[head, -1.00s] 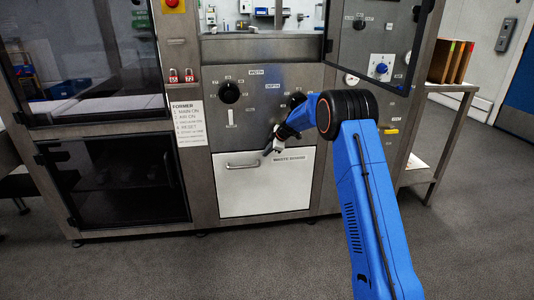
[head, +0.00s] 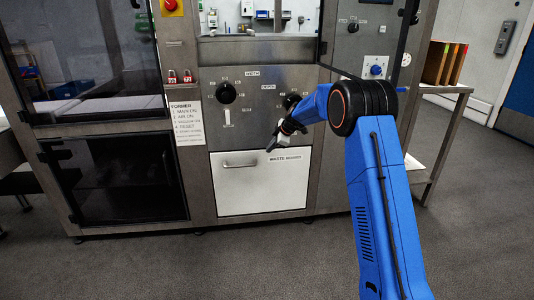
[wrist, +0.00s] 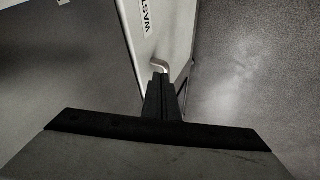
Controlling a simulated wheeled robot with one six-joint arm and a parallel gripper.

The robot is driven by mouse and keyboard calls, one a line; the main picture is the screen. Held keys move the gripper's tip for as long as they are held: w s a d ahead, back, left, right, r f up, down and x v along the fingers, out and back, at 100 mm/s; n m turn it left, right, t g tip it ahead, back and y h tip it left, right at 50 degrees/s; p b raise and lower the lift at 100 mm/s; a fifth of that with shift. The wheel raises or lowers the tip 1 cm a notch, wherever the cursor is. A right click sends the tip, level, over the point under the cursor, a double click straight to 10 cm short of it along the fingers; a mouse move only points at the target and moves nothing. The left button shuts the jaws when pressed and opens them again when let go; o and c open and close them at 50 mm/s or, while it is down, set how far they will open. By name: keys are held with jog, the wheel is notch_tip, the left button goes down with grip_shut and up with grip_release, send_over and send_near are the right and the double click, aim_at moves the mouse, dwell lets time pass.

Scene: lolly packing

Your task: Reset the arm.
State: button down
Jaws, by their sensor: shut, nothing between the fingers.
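My gripper (head: 271,149) hangs at the end of my blue arm in front of the machine, near the top of the white waste drawer (head: 260,193). Its dark fingers are together and empty. In the wrist view the shut fingers (wrist: 161,88) point toward the white drawer front (wrist: 150,38), with the end of a metal handle (wrist: 160,66) showing just beyond their tips. I cannot tell whether they touch it. In the head view the drawer looks shut, and its handle (head: 240,164) lies left of my gripper.
The steel control panel with a black knob (head: 226,93) is above the drawer. A dark glass door (head: 115,178) is at left. A side table (head: 455,90) with upright boards (head: 443,63) stands at right. The grey floor (head: 220,265) in front is clear.

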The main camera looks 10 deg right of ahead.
jog(key=s+d+r+m+h, duration=0.1)
jog(key=s+d+r+m, duration=0.15)
jog(key=s+r, duration=0.65)
jog(key=s+d+r+m, duration=0.1)
jog(key=s+r+m, duration=0.2)
jog(key=s, duration=1.1)
jog(key=s+d+r+m+h, duration=0.15)
jog(key=s+r, duration=0.45)
jog(key=s, duration=0.6)
jog(key=s+d+f+m, duration=0.2)
jog(key=s+m, duration=0.1)
jog(key=s, duration=0.9)
jog(key=s+d+f+m+h, duration=0.1)
jog(key=s+d+f+m, duration=0.1)
jog(key=s, duration=1)
jog(key=s+d+f+m+g+h, duration=0.1)
jog(key=s+d+f+m, duration=0.1)
jog(key=s, duration=1)
jog(key=f+m, duration=0.1)
jog(key=m, duration=0.1)
jog(key=shift+s+f+m, duration=0.3)
jog(key=shift+m, duration=0.1)
